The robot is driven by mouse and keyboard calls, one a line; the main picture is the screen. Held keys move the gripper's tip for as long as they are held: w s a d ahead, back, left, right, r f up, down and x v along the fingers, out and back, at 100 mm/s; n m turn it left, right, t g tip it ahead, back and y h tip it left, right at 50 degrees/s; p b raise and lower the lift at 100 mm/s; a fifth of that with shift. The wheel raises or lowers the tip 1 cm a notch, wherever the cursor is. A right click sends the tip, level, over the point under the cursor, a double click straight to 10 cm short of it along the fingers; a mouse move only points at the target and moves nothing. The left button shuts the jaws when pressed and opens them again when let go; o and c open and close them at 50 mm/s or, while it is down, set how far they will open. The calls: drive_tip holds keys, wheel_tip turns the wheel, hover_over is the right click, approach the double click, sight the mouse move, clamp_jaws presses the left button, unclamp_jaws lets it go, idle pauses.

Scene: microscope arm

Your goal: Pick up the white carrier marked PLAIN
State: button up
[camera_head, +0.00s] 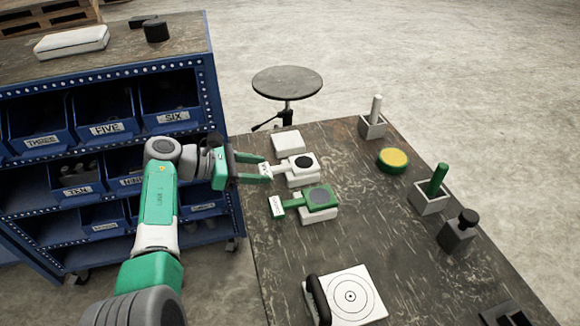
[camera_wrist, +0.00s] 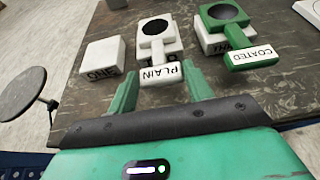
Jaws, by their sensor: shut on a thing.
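The white carrier marked PLAIN (camera_head: 294,165) has a dark round disc on its plate and a handle toward my arm. It also shows in the wrist view (camera_wrist: 158,54), with PLAIN readable on its handle end. My gripper (camera_head: 267,171) is shut on that handle, one finger at each side, as the wrist view (camera_wrist: 161,84) shows. The plate is over a white block (camera_head: 304,182); I cannot tell whether it touches it. The green carrier marked COATED (camera_head: 318,196) lies beside it on another white block, apart from my gripper, and in the wrist view (camera_wrist: 240,42).
A white block marked ONE (camera_wrist: 101,56) stands bare beside the PLAIN carrier. A white target plate (camera_head: 352,294) lies nearer on the dark table (camera_head: 380,220). A yellow-topped green puck (camera_head: 393,160) and upright holders are at right. A blue bin rack (camera_head: 105,160) borders the left.

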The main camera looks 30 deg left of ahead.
wheel_tip(320, 180, up, 5)
drive_tip(key=p, duration=0.5)
idle(0.7)
